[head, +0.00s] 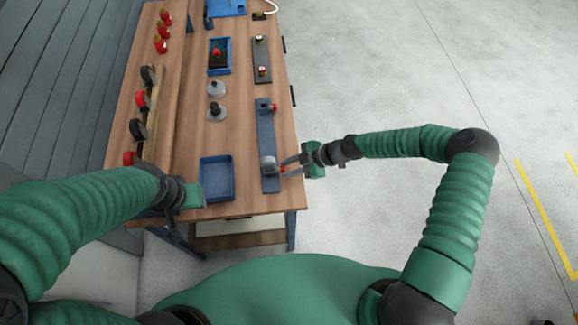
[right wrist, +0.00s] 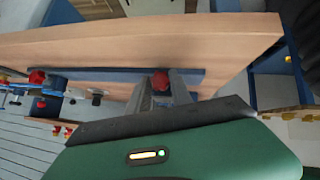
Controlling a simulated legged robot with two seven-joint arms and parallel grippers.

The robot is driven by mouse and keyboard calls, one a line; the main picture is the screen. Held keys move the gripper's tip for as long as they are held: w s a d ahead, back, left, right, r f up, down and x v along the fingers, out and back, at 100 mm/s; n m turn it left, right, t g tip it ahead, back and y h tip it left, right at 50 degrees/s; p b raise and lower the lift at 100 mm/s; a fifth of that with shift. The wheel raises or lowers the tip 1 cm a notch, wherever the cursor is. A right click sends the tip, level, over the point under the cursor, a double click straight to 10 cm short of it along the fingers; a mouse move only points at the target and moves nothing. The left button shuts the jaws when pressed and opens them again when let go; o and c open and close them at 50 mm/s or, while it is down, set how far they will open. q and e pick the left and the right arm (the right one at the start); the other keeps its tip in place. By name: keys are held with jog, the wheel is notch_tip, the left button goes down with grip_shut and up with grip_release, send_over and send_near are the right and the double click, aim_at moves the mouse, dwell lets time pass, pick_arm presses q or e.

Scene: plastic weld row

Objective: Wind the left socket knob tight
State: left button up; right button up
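A long blue-grey bar (head: 267,135) lies along the right side of the bench. A red knob (head: 283,169) sits at its near end beside a light grey socket (head: 268,163). A second red knob (head: 275,107) is at the far end. My right gripper (head: 287,167) reaches in from the right with its fingers apart around the near knob. In the right wrist view the red knob (right wrist: 160,81) shows between the two finger tips; contact is not clear. The other red knob (right wrist: 37,77) is farther left there. My left gripper (head: 188,196) is over the bench's near left; its fingers are unclear.
A blue tray (head: 232,180) lies left of the bar. Grey round-based parts (head: 217,112), another blue tray (head: 228,69) and a dark plate with buttons (head: 261,50) stand farther back. A wooden rail with dark and red items (head: 153,120) runs along the left. Floor right of the bench is clear.

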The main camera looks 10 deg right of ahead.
jog(key=shift+w+d, duration=0.1)
jog(key=shift+d, duration=0.2)
grip_shut()
jog(key=shift+a+r, duration=0.1)
jog(key=shift+a, duration=0.3)
